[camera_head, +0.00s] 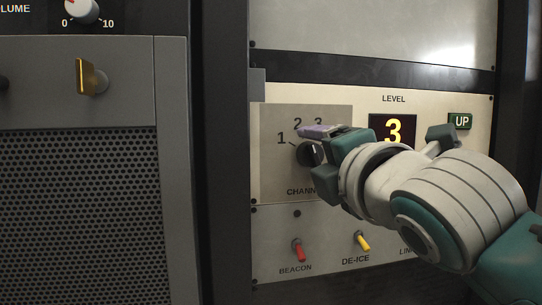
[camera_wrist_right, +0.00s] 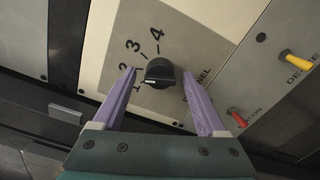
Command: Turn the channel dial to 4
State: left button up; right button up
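The channel dial (camera_head: 307,154) is a dark round knob on a grey plate with the numbers 1, 2 and 3 showing; my gripper covers the 4 in the head view. In the right wrist view the black dial (camera_wrist_right: 160,72) shows with 2, 3 and 4 around it. My right gripper (camera_head: 322,143) is at the dial. In the wrist view its purple fingers (camera_wrist_right: 160,100) stand apart, one on each side of the dial, with gaps between. The left gripper is not in view.
A level display (camera_head: 393,131) reads 3, beside a green UP sign (camera_head: 460,121). Below the dial are a red beacon switch (camera_head: 298,250) and a yellow de-ice switch (camera_head: 362,241). A rack with a perforated grille (camera_head: 80,215) stands at left.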

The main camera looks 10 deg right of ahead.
grip_shut()
dwell(0.4)
jog(key=shift+m, duration=0.4)
jog(key=shift+r+m+p, duration=0.1)
jog(key=shift+m+p, duration=0.55)
jog(key=shift+m, duration=0.35)
jog(key=m+p, duration=0.1)
jog(key=m, duration=0.3)
jog(key=shift+m+p, duration=0.3)
jog(key=m+p, duration=0.1)
jog(key=m, duration=0.4)
jog(key=shift+p, duration=0.35)
jog(key=shift+d+m+p, duration=0.1)
jog(key=shift+m+p, duration=0.3)
jog(key=shift+m, duration=1.5)
